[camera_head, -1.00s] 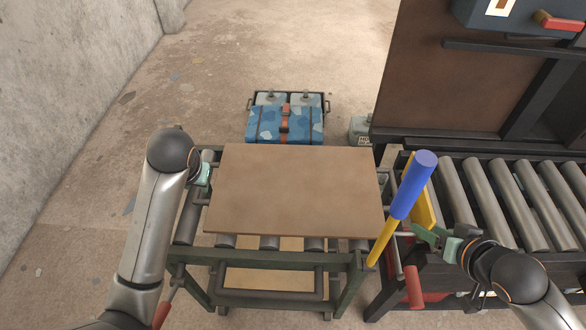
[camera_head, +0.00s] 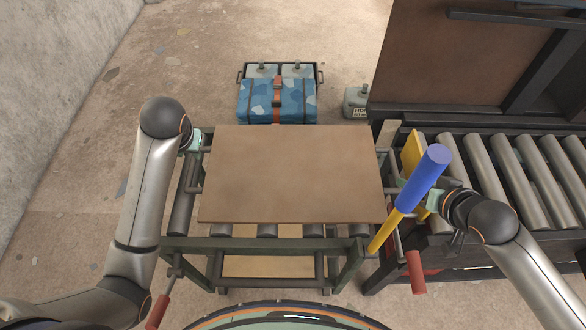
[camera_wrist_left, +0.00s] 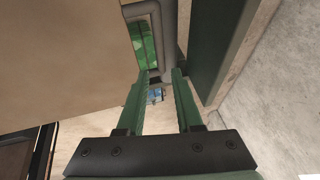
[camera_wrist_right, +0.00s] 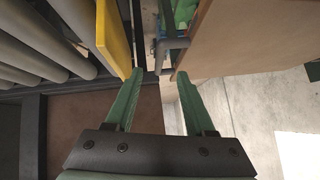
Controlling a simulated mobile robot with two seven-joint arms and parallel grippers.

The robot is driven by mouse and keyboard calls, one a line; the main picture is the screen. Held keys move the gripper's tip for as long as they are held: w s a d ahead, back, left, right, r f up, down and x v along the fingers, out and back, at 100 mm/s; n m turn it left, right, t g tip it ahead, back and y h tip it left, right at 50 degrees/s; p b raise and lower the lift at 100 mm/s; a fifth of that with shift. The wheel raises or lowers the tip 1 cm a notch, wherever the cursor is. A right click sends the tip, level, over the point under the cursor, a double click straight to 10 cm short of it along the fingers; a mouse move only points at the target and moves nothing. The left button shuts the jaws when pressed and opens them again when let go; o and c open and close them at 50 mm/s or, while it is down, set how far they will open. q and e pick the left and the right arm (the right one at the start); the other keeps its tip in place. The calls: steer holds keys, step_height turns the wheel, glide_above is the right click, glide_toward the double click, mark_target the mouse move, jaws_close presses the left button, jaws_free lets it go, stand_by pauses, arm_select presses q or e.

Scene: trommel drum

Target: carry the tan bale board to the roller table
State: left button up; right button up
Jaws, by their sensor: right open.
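The tan bale board (camera_head: 290,175) lies flat across the green-framed roller table (camera_head: 260,244), with rollers showing below its front edge. My left gripper (camera_head: 198,140) is at the table's left side. My right gripper (camera_head: 402,188) is by the table's right side, partly behind the blue-and-yellow handle. In the right wrist view its fingers (camera_wrist_right: 160,75) are apart, just short of a grey handle bar (camera_wrist_right: 172,45).
A blue-and-yellow handle (camera_head: 415,190) slants beside the board's right edge. A conveyor with grey rollers (camera_head: 510,180) and a dark machine (camera_head: 470,60) stand at the right. A blue patterned case (camera_head: 262,102) and grey canister (camera_head: 357,102) are behind. A wall is left.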

mark_target(193, 159)
arm_select(q)
steer(key=x, duration=0.9)
steer(key=shift+w+a+f, duration=0.15)
steer(key=shift+w+f, duration=0.05)
steer(key=shift+f, duration=0.1)
arm_select(e)
steer(key=x, duration=0.9)
steer(key=shift+w+f, duration=0.2)
steer(key=shift+w, duration=0.1)
arm_select(q)
steer(key=c, duration=0.5)
arm_select(e)
steer(key=c, duration=0.5)
arm_select(q)
jaws_close()
arm_select(e)
jaws_close()
arm_select(q)
steer(key=shift+r, duration=0.25)
arm_select(e)
steer(key=shift+r, duration=0.25)
